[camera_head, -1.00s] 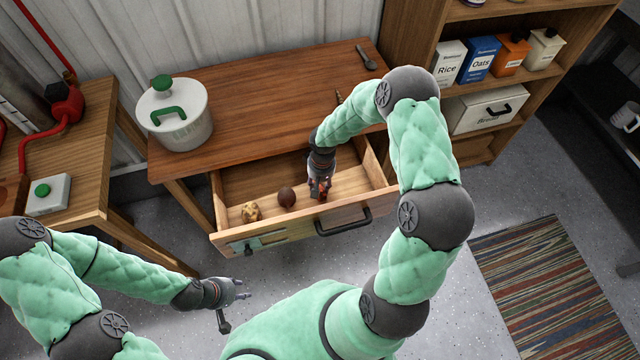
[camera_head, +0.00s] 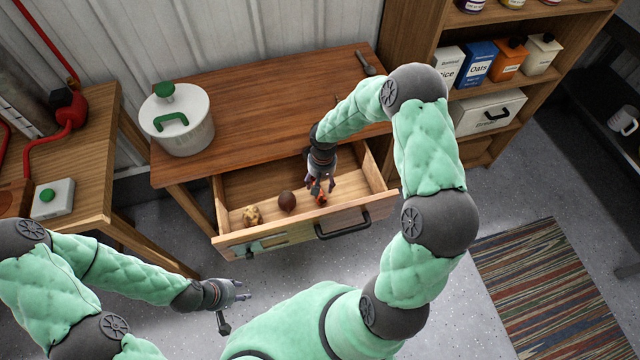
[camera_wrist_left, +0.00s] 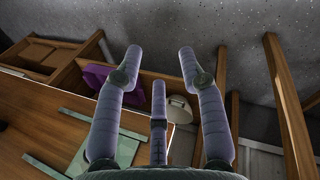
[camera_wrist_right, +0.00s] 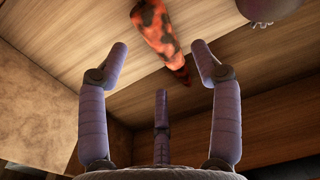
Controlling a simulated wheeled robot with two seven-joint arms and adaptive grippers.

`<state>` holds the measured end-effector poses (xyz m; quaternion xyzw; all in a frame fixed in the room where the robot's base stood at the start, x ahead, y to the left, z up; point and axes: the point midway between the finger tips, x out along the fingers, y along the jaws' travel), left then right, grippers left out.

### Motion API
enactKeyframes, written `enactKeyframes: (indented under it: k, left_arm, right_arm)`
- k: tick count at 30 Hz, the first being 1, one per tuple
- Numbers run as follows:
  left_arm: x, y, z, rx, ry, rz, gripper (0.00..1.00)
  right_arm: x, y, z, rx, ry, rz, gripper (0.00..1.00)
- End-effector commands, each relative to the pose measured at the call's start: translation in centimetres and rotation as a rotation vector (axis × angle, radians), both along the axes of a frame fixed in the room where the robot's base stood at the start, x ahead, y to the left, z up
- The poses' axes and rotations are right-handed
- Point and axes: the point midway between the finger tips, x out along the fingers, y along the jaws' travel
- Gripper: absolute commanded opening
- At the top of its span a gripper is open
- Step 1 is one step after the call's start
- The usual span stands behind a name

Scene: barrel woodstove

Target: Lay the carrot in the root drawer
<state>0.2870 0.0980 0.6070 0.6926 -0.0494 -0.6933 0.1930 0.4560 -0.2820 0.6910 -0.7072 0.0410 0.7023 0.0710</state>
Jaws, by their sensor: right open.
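The carrot (camera_head: 319,193), orange with dark patches, lies on the floor of the open drawer (camera_head: 345,188) under the wooden table. It also shows in the right wrist view (camera_wrist_right: 158,38), beyond the fingertips and apart from them. My right gripper (camera_head: 321,181) is inside the drawer, just above the carrot, with its fingers spread and empty. The right wrist view shows the fingers (camera_wrist_right: 158,62) wide apart. My left gripper (camera_head: 240,290) is open and empty in front of the drawer, low over the floor; its spread fingers fill the left wrist view (camera_wrist_left: 158,65).
A dark red-brown beet-like root (camera_head: 287,201) and a knobbly yellowish root (camera_head: 251,215) lie left of the carrot. A white lidded pot (camera_head: 180,130) stands on the table's left. The drawer's front and sides (camera_head: 215,205) stand around my right gripper.

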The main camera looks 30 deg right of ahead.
Motion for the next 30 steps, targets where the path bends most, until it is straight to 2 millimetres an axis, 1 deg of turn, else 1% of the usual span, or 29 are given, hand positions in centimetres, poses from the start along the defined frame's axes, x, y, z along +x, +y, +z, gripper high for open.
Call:
enactKeyframes:
  k: [1,3,9,12,17,26,29,30]
  left_arm:
    - [0.0,0.0,0.9,0.0,0.0,0.0,0.4]
    - [0.0,0.0,1.5,0.0,0.0,0.0,0.4]
    - [0.0,0.0,2.7,0.0,0.0,0.0,0.4]
    - [0.0,0.0,3.0,0.0,0.0,0.0,0.4]
    - [0.0,0.0,3.1,0.0,0.0,0.0,0.4]
    - [0.0,0.0,3.1,0.0,0.0,0.0,0.4]
    - [0.0,0.0,3.6,0.0,0.0,0.0,0.4]
    - [0.0,0.0,4.0,0.0,0.0,0.0,0.4]
  right_arm:
    - [0.0,-0.1,1.6,0.0,-0.002,0.0,0.65]
    - [0.1,-0.1,3.1,0.0,-0.003,0.0,0.65]
    - [0.0,-0.2,6.3,0.0,-0.001,0.002,0.65]
    - [-0.1,-0.3,7.2,0.0,0.0,0.0,0.65]
    - [-0.1,-0.3,7.9,0.001,0.0,0.0,0.65]
    - [-0.1,-0.3,7.9,0.001,0.001,0.001,0.65]
    - [-0.1,-0.3,8.4,0.001,0.001,0.001,0.65]
    - [-0.1,-0.3,8.8,0.001,0.001,0.001,0.65]
